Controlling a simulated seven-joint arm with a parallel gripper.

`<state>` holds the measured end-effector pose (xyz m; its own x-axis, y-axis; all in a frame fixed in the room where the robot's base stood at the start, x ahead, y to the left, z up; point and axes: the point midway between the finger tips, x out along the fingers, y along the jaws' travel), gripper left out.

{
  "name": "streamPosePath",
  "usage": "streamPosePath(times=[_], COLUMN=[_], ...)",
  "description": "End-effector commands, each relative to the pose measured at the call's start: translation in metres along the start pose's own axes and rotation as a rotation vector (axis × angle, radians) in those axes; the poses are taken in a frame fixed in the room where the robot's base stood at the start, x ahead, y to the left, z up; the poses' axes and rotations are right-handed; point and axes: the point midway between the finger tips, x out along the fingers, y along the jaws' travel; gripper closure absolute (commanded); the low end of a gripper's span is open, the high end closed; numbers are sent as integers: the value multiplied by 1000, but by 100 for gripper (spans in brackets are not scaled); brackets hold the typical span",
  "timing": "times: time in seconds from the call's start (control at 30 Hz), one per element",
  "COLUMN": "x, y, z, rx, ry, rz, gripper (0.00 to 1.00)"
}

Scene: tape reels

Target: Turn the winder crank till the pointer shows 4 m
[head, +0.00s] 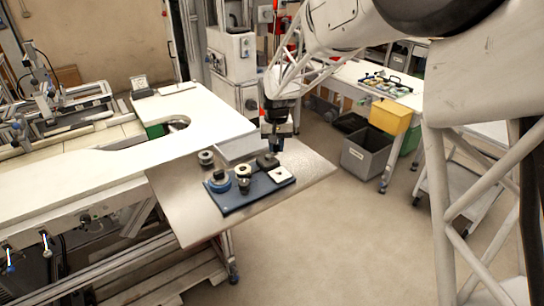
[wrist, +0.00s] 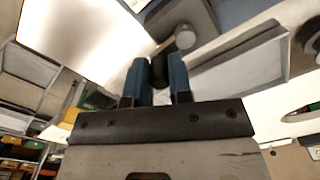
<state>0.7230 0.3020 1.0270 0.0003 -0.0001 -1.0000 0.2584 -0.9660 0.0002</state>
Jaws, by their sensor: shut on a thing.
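The winder sits on a dark blue base board (head: 240,197) on the metal table top. A white square plate with a small dark mark, likely the dial (head: 281,176), is at its right end; the pointer reading is too small to make out. A dark winder block (head: 267,160) stands behind it, beside my gripper (head: 276,146). In the wrist view, my gripper (wrist: 158,80) has its blue fingers shut around the dark crank knob (wrist: 158,67). The crank arm (wrist: 170,46) runs from the knob to a round metal hub (wrist: 185,38). The fingers hide part of the knob.
The front right of the table top is bare.

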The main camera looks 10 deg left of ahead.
Motion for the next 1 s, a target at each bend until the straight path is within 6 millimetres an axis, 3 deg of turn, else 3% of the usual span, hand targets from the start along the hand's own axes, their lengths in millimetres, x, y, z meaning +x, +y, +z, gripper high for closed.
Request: streamPosePath(times=[1.0], x=[0], y=[5], z=[19], rx=[-1], ry=[-2], rz=[0], gripper=[97])
